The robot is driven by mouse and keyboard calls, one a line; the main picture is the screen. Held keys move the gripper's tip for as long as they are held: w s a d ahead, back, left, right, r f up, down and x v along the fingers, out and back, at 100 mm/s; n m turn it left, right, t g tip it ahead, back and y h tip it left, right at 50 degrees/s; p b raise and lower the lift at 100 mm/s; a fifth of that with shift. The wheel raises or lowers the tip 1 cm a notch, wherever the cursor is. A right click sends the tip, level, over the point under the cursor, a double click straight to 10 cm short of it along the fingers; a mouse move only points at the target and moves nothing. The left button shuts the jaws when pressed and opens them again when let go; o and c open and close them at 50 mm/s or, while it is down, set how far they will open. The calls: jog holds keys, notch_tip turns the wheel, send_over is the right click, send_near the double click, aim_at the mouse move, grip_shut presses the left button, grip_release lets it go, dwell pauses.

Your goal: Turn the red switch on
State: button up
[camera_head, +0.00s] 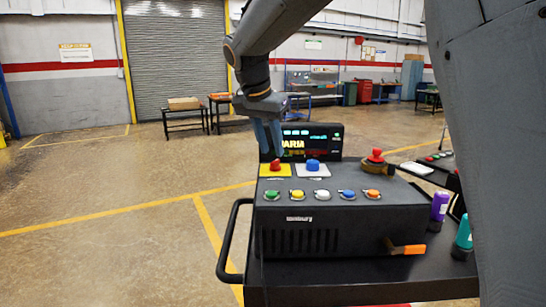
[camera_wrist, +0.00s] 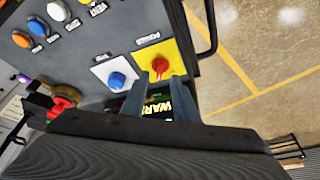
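The red switch (camera_head: 275,165) sits on a yellow plate at the back left of the dark control box's top. In the wrist view the red switch (camera_wrist: 161,65) lies just beyond my fingertips. My gripper (camera_head: 268,148) points down over the back left of the box, above and behind the red switch. In the wrist view my gripper (camera_wrist: 152,78) has its two fingers apart, with nothing between them but the display behind. I cannot tell whether a finger touches the yellow plate (camera_wrist: 174,52).
A blue switch (camera_head: 313,164) on a white plate is beside the red one. Coloured buttons (camera_head: 322,195) line the front, and a red knob (camera_head: 375,156) stands at right. A lit display (camera_head: 309,142) rises behind. An orange-handled lever (camera_head: 408,249) juts from the front.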

jog(key=v, duration=0.4)
jog(key=shift+b, duration=0.4)
